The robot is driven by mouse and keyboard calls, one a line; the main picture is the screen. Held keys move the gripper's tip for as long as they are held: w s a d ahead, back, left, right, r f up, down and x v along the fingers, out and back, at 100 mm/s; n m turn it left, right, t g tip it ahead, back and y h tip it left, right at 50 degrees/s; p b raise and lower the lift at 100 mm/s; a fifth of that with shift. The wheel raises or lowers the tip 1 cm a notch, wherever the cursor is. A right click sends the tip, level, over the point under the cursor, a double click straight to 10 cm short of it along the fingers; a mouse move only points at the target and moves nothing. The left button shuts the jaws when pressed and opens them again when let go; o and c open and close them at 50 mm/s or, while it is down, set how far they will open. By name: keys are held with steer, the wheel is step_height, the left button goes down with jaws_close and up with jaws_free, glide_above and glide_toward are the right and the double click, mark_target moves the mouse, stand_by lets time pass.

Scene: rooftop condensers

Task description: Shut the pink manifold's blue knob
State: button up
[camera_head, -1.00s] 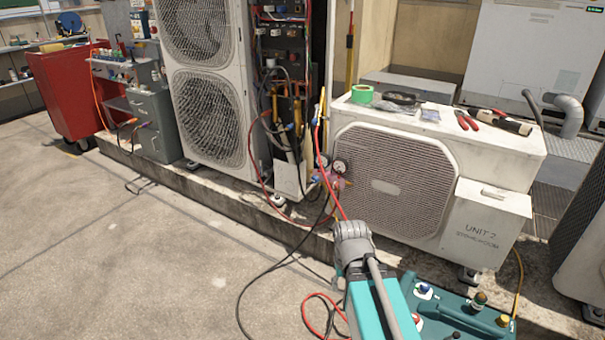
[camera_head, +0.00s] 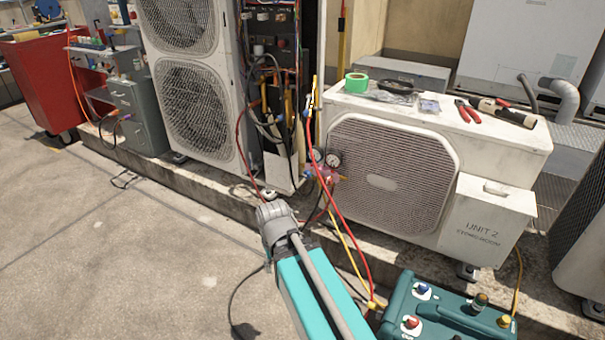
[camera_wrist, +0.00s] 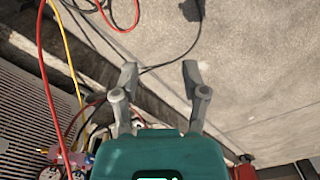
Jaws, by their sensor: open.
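The pink manifold (camera_head: 325,174) hangs at the left front corner of the UNIT 2 condenser, with two round gauges (camera_head: 333,160) above it. A small blue spot at its left end looks like the blue knob (camera_head: 308,171); its turn position is too small to tell. In the wrist view the manifold (camera_wrist: 76,158) is at the lower left, partly cut by the frame edge. My gripper (camera_wrist: 160,75) is open and empty, its two grey fingers apart over the concrete, clear of the manifold. In the head view my arm reaches up to the manifold's lower left; the fingers cannot be made out there.
Red and yellow hoses (camera_head: 348,222) run from the manifold down past my arm to a teal machine (camera_head: 452,318). The UNIT 2 condenser (camera_head: 395,180) stands behind, with tools and green tape (camera_head: 356,83) on top. Concrete floor (camera_head: 110,250) is open at left.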

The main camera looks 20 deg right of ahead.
steer(key=shift+d, duration=0.15)
steer(key=shift+o, duration=1.7)
steer(key=shift+w+d+f, duration=0.2)
steer(key=shift+w+d, duration=0.1)
steer(key=shift+w, duration=0.2)
steer(key=n+t+h+b, duration=0.8)
steer(key=n+h+b, duration=0.25)
steer(key=n, duration=1.65)
glide_toward(306, 174)
steer(key=shift+s+a+r+h, duration=0.1)
steer(key=shift+s+a+h, duration=0.1)
steer(key=shift+a, duration=0.5)
steer(key=shift+s+a+r+h, duration=0.1)
steer(key=shift+s+a+h, duration=0.1)
steer(key=shift+a, duration=0.5)
steer(key=b+x, duration=0.5)
steer(key=x, duration=0.8)
steer(key=shift+d+f, duration=0.3)
steer(key=shift+d, duration=0.05)
